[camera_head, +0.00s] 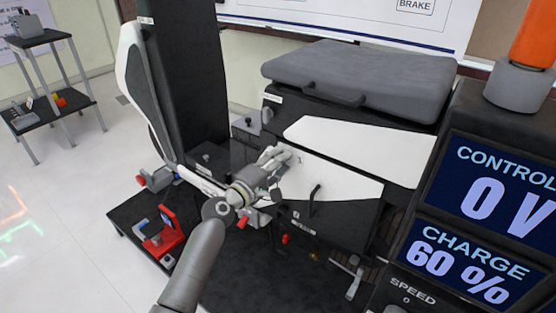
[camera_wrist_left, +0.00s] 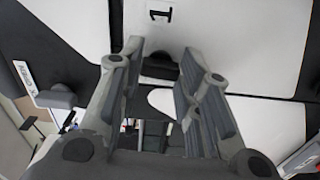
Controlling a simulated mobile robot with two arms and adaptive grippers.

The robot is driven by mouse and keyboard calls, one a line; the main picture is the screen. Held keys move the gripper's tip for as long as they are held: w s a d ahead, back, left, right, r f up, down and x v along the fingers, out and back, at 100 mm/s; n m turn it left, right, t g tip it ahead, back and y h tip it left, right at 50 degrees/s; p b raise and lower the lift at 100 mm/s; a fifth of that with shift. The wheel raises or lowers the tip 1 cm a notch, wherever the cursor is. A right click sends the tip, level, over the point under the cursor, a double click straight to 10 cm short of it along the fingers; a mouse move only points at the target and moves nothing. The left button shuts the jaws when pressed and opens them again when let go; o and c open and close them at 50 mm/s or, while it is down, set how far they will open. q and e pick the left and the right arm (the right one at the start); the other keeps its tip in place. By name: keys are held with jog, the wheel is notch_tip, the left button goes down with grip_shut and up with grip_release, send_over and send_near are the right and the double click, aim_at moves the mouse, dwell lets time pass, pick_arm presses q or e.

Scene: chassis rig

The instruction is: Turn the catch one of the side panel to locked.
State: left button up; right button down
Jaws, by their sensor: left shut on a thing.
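The side panel (camera_head: 335,182) is a white and black plate on the side of the chassis, with a black handle (camera_head: 315,195) on it. The panel also shows in the left wrist view (camera_wrist_left: 225,40), with a "1" label (camera_wrist_left: 160,15). Catch one (camera_wrist_left: 158,68) is a small dark piece just below that label, between my left fingertips. My left gripper (camera_head: 281,154) is at the panel's upper left and is shut on the catch; its fingers (camera_wrist_left: 157,60) stand on both sides of it. The catch is mostly hidden by the hand in the head view, and I cannot tell its setting. My right gripper is not in view.
A grey padded seat (camera_head: 360,75) tops the chassis. A black low platform with a red clamp (camera_head: 165,238) stands at the left. A console with blue screens (camera_head: 490,215) is close at the right. A side table (camera_head: 40,40) stands far left, with open floor before it.

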pick_arm(q)
jog(key=shift+n, duration=0.6)
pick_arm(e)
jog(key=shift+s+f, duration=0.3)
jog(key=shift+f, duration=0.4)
pick_arm(q)
jog(key=o, duration=1)
jog(key=v, duration=1.2)
